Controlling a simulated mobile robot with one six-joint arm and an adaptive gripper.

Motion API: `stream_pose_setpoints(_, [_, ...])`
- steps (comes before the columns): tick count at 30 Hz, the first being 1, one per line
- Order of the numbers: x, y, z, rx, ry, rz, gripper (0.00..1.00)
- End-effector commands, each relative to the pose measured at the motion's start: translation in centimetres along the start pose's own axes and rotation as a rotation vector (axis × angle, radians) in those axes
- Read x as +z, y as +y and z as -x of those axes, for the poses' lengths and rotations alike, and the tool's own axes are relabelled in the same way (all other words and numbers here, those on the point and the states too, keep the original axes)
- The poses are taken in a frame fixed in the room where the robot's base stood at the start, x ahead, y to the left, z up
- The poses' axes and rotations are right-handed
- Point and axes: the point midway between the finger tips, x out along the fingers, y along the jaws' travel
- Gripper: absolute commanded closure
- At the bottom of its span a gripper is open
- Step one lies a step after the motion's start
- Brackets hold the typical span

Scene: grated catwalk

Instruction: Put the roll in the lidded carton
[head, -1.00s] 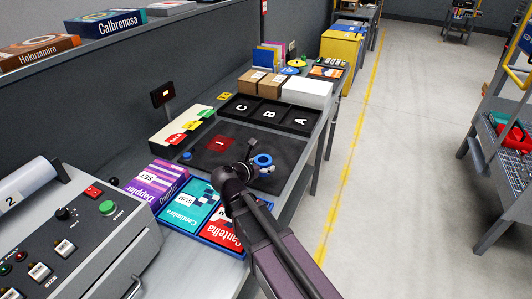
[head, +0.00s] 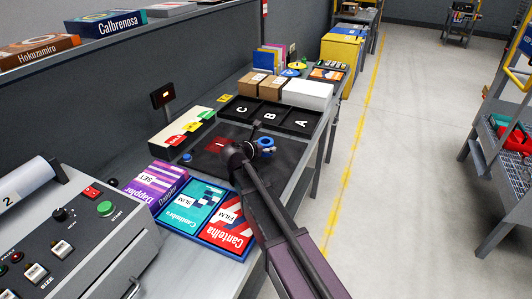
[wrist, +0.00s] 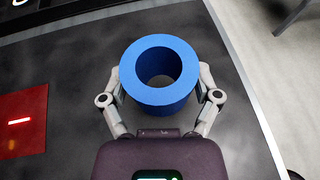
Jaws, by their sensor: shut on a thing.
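The blue roll (wrist: 161,97), a thick ring with an open hole, is between the two fingers of my gripper (wrist: 161,77) in the wrist view. The fingers are shut on its left and right sides. In the head view the roll (head: 267,145) shows over the black mat (head: 262,172), beside the end of my arm; its height above the mat is hard to judge. I cannot tell which one is the lidded carton.
A black tray (head: 297,132) with compartments marked C, B and A lies between the mat and the cartons. A red square (wrist: 22,121) is on the mat. Boxed goods in a blue tray (head: 204,239) are in front. The aisle (head: 410,150) to the right is clear.

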Motion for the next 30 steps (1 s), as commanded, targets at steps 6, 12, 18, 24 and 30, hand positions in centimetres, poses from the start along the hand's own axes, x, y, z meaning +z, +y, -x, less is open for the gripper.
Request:
stream_pose_setpoints(6, [0.1, 0.2, -0.3, 0.000, 0.000, 0.000, 0.69])
stream_pose_setpoints(12, [-0.5, 0.7, -1.4, 0.000, 0.000, 0.000, 0.69])
stream_pose_setpoints(18, [-2.1, 0.7, -2.1, 0.000, 0.000, 0.000, 0.69])
stream_pose_setpoints(24, [-2.9, 0.7, -2.4, 0.000, 0.000, 0.000, 0.69])
stream_pose_setpoints(30, [-2.9, 0.7, -2.4, 0.000, 0.000, 0.000, 0.69])
